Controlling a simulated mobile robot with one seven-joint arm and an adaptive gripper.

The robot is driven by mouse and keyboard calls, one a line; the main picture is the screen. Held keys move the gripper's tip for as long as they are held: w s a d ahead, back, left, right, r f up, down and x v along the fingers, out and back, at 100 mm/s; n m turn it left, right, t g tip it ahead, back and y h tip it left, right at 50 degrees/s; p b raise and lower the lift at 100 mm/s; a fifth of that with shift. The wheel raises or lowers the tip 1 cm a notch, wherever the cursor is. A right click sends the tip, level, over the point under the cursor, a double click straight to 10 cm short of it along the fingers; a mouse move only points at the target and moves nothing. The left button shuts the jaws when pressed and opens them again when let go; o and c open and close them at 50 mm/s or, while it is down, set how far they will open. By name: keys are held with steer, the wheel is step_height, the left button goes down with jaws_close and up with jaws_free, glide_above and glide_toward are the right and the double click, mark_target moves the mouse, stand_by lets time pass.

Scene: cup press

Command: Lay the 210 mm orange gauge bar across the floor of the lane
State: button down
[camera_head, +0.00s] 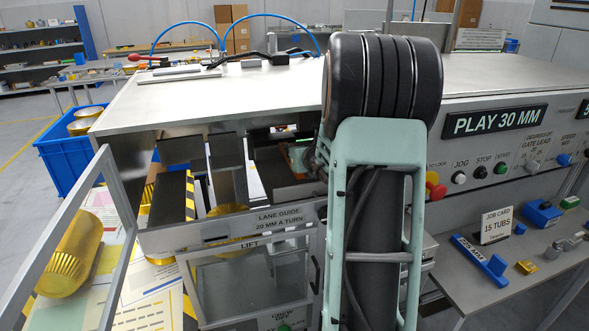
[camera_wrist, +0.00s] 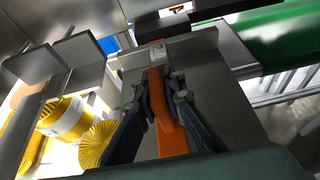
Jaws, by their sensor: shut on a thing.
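The orange gauge bar (camera_wrist: 170,134) runs lengthwise between the fingers of my gripper (camera_wrist: 163,98) in the wrist view. The fingers are shut on it. A small pale label shows near its far end. The bar lies over a grey flat surface with a low wall at its far end, apparently the lane floor (camera_wrist: 222,100). I cannot tell whether the bar touches it. The lane guide panel (camera_head: 280,219) is on the machine's front, left of my arm.
Yellow ribbed cups lie at the left in the wrist view (camera_wrist: 99,145), and one lies behind the open clear door (camera_head: 70,255) in the head view. A green surface (camera_wrist: 282,38) is at the upper right. A blue crate (camera_head: 62,160) stands left of the machine.

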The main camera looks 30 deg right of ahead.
steer(key=shift+f+b, duration=1.25)
steer(key=shift+f, duration=1.05)
steer(key=shift+f, duration=0.2)
steer(key=c, duration=2)
jaws_free()
steer(key=shift+c, duration=0.2)
steer(key=shift+r, duration=0.15)
steer(key=shift+s+r, duration=0.1)
steer(key=shift+r, duration=0.05)
steer(key=v, duration=1.2)
